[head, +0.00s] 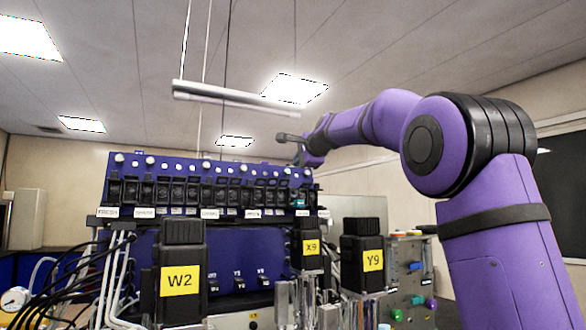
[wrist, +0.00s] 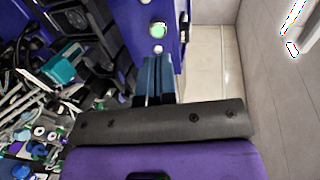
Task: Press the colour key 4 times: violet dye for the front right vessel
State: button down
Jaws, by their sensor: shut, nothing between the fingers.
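My gripper (wrist: 153,62) is shut and empty. Its bluish fingers point at the edge of a blue panel in the wrist view. A round green-lit button (wrist: 157,30) on that panel lies just beyond the fingertips. I cannot tell whether they touch the panel, or whether this button is the colour key. In the head view my arm reaches to the right end of the blue panel (head: 210,168), and the fingers are too small to make out. Black vessel-top units labelled W2 (head: 181,240), X9 (head: 309,235) and Y9 (head: 362,228) stand in front. Any violet dye is not visible.
Several black modules and white knobs line the panel. Black hoses (head: 75,290) and a gauge (head: 14,299) crowd the lower left. A grey panel with coloured fittings (head: 412,285) stands at right. A metal tube (head: 225,97) hangs overhead. Open floor (wrist: 211,66) shows beside the panel.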

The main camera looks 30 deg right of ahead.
jog(key=v, duration=0.6)
jog(key=shift+s+r, duration=0.2)
jog(key=shift+s, duration=0.05)
jog(key=shift+w, duration=0.1)
send_near(288, 170)
jog(key=shift+x, duration=2.7)
jog(key=shift+w+f, duration=0.1)
jog(key=shift+w, duration=0.45)
jog(key=shift+w, duration=0.3)
jog(key=shift+w+f, duration=0.15)
jog(key=shift+w, duration=0.15)
jog(key=shift+w+f, duration=0.1)
jog(key=shift+w, duration=0.1)
jog(key=shift+s, duration=0.1)
jog(key=shift+v, duration=1.3)
